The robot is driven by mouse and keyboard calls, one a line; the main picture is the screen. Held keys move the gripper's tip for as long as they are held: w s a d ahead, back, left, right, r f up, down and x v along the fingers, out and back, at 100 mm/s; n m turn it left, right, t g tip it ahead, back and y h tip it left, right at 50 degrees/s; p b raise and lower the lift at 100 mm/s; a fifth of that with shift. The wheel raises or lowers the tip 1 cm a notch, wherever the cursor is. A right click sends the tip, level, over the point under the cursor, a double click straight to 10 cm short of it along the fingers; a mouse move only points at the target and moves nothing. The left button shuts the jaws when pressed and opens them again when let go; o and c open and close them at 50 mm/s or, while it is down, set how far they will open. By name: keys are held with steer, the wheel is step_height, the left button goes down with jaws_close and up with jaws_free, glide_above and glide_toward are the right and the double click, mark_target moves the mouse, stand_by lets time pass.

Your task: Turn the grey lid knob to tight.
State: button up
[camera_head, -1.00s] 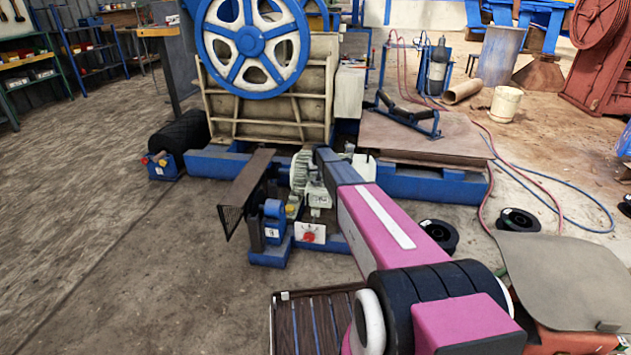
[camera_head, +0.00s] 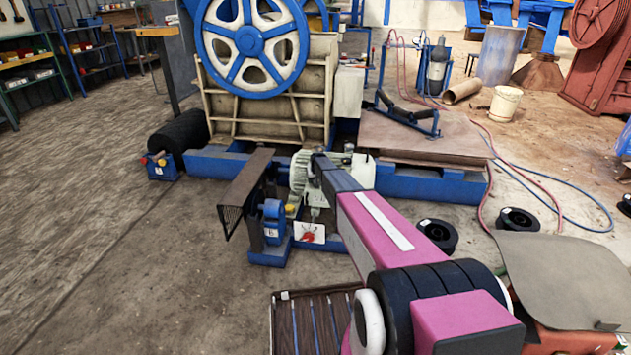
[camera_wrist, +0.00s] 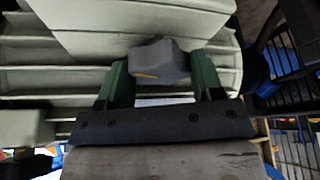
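In the wrist view the grey lid knob (camera_wrist: 158,62), a blocky piece with a short yellow mark, sits between the two green fingers of my gripper (camera_wrist: 160,80). A finger lies close against each side of it, with no clear gap seen. Behind it is a pale grey-green ribbed housing (camera_wrist: 100,25). In the head view my gripper (camera_head: 318,162) is at the pale machine (camera_head: 301,172) in front of the crusher; my arm hides the knob there. No tight mark can be read.
A dark mesh guard (camera_head: 245,190) and a blue bearing block (camera_head: 273,220) stand left of the gripper. A white plate with a red part (camera_head: 309,234) is below it. The crusher's blue flywheel (camera_head: 250,42) rises behind. The floor at left is clear.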

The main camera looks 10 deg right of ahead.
steer(key=shift+m, duration=0.3)
steer(key=m+h, duration=0.1)
steer(key=m, duration=0.2)
steer(key=shift+a+m+h, duration=0.15)
steer(key=shift+m+h, duration=0.15)
steer(key=m+h, duration=0.1)
steer(key=m, duration=0.1)
steer(key=m+g, duration=0.1)
steer(key=m, duration=0.2)
steer(key=shift+w+h, duration=0.15)
steer(key=shift+h, duration=0.25)
steer(key=m+g, duration=0.1)
steer(key=m, duration=0.2)
steer(key=m+g+h, duration=0.1)
steer(key=m, duration=0.1)
steer(key=shift+w+m, duration=0.1)
steer(key=shift+m, duration=0.3)
steer(key=shift+m+g, duration=0.9)
steer(key=shift+m, duration=1.2)
steer(key=o, duration=0.9)
